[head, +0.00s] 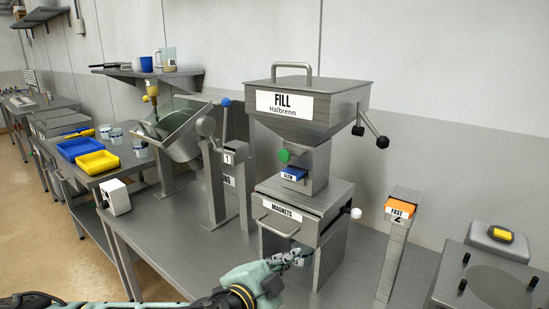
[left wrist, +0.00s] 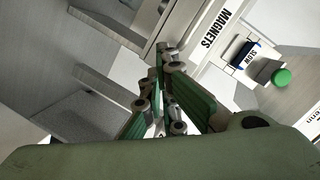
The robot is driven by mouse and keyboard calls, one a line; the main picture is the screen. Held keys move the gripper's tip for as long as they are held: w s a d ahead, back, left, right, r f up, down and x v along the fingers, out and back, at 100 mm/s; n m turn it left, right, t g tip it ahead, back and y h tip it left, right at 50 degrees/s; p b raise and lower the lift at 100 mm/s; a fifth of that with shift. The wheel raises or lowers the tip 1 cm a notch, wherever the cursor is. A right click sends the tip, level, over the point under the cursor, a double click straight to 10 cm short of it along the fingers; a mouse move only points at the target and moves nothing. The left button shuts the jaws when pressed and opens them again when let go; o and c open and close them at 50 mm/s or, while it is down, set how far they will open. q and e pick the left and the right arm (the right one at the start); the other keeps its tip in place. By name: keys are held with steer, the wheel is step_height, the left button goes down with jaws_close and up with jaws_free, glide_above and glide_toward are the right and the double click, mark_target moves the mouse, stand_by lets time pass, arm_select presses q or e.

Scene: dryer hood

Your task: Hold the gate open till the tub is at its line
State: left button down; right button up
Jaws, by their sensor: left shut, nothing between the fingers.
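A steel hopper marked FILL (head: 318,103) stands over a drawer box marked MAGNETS (head: 285,212). On the hopper's outlet are a green knob (head: 283,155) and a blue SLOW tag (head: 292,173); both also show in the left wrist view, the green knob (left wrist: 282,77) and the SLOW tag (left wrist: 244,58). Which part is the gate I cannot tell for sure. My left gripper (head: 298,257) is shut and empty, low in front of the opening under the MAGNETS box. Something small and pale behind its fingers may be a tub, mostly hidden. My right gripper is out of view.
An orange FAST tag (head: 400,208) tops a post at the right. A lever with black balls (head: 370,130) sticks out from the hopper. The bench front is clear.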

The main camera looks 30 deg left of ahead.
arm_select(q)
steer(key=s+a+r+m, duration=0.1)
steer(key=a+r+m, duration=0.2)
steer(key=r, duration=0.3)
steer(key=s+a+r+m+t+h, duration=0.1)
steer(key=s+a+r+m, duration=0.1)
steer(key=r, duration=0.5)
steer(key=s+a+r+m+t+h, duration=0.1)
steer(key=a+r+m, duration=0.2)
steer(key=a+r, duration=0.2)
step_height(320, 180, up, 2)
steer(key=shift+s+r+m, duration=0.1)
steer(key=shift+s+m, duration=0.15)
steer(key=shift+m, duration=0.05)
steer(key=shift+w, duration=0.1)
